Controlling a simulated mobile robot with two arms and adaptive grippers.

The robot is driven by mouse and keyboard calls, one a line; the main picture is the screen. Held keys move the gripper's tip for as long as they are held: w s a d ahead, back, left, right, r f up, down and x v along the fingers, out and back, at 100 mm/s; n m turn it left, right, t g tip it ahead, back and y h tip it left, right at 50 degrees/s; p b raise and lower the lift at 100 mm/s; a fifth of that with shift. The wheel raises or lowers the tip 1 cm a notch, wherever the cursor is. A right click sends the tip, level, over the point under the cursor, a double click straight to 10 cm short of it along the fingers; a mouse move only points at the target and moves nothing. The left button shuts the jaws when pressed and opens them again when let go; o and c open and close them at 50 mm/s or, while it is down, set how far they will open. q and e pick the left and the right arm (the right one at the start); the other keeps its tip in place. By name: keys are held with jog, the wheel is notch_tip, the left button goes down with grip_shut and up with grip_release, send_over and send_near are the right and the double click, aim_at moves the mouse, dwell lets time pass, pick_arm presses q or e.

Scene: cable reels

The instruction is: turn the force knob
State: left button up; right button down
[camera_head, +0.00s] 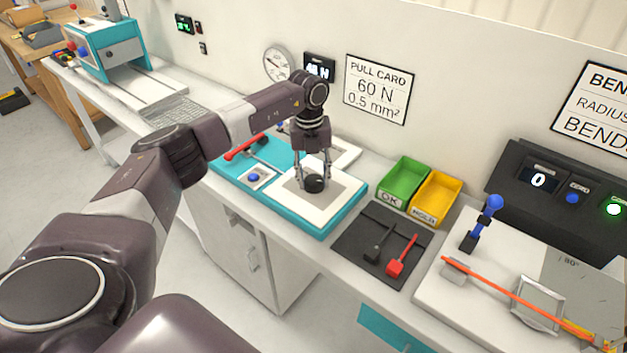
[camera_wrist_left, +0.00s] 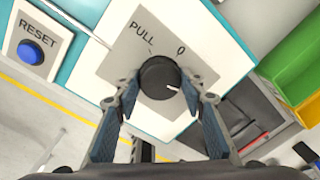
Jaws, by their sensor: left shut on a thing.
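The force knob (camera_wrist_left: 160,78) is a round black knob with a white pointer mark, on a grey panel printed "PULL" and "0". In the wrist view its pointer faces the lower right. In the head view the knob (camera_head: 315,183) sits on the white and teal unit (camera_head: 330,222). My left gripper (camera_head: 314,180) points down over it, and its fingers (camera_wrist_left: 160,90) are shut on the knob from both sides. My right gripper is not in view.
A blue RESET button (camera_wrist_left: 30,52) and a red lever (camera_head: 246,146) are beside the panel. Green (camera_head: 404,172) and yellow (camera_head: 436,197) bins and a dark mat (camera_head: 352,240) with two tools lie to the right. A "60 N" pull card (camera_head: 377,88) hangs behind.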

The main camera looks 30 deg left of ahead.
aim_at(311, 179)
pick_arm(q)
jog(key=shift+m, duration=0.7)
jog(key=o, duration=1.2)
jog(key=shift+c, duration=0.2)
jog(key=shift+r, duration=0.1)
notch_tip(311, 179, up, 12)
jog(key=shift+s+a, duration=0.15)
jog(key=shift+a, duration=0.1)
